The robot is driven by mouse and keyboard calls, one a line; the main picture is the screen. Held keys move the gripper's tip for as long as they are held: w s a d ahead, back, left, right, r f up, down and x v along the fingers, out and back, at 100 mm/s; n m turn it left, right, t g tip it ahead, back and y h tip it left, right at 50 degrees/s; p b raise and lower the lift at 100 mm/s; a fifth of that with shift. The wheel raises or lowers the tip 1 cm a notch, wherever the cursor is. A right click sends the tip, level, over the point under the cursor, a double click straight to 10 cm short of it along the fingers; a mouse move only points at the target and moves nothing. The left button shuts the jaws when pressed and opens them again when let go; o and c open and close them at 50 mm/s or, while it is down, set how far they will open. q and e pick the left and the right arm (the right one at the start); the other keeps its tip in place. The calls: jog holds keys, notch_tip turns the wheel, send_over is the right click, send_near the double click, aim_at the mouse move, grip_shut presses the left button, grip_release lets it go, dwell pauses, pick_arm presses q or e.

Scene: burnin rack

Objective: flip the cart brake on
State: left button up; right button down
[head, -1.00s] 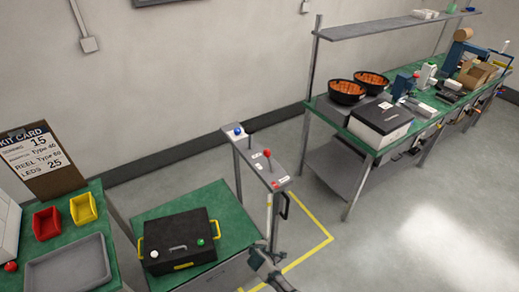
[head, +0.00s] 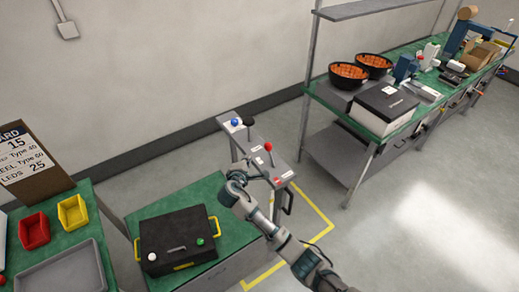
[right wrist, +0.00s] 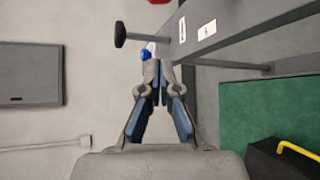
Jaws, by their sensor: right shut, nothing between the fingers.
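The cart (head: 170,207) has a green top and a narrow raised grey panel (head: 240,140) at its right side. On the panel stand a blue knob (head: 235,122), a black-topped lever (head: 249,122) and a red-topped lever (head: 268,147). Labels do not show which is the brake. My right gripper (head: 243,176) is beside the panel's near left part. In the right wrist view its fingers (right wrist: 163,75) are shut and empty, with the blue knob (right wrist: 146,54) and black knob (right wrist: 120,35) beyond them. My left gripper is not in view.
A black case (head: 178,238) with yellow handles sits on the cart. A green bench (head: 75,238) with red and yellow bins is at left. A workbench (head: 400,135) with bowls and boxes stands at right. Open floor (head: 430,240) lies between.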

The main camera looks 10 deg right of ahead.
jog(key=x, duration=1)
jog(key=shift+w+a+f+b, duration=0.1)
jog(key=shift+a+f+b, duration=0.05)
jog(key=shift+b, duration=0.25)
jog(key=shift+s+d+r+p, duration=0.35)
jog(key=shift+s+d+p, duration=0.1)
jog(key=shift+s+d, duration=0.1)
jog(key=shift+s+d+r+p, duration=0.4)
jog(key=shift+s+d+p, duration=0.05)
jog(key=shift+d, duration=0.1)
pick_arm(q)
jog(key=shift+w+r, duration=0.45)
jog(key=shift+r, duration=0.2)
pick_arm(e)
jog(key=shift+s+d, duration=0.3)
jog(key=shift+d, duration=0.1)
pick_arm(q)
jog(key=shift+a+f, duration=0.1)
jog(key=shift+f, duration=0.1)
pick_arm(e)
jog(key=shift+s, duration=0.2)
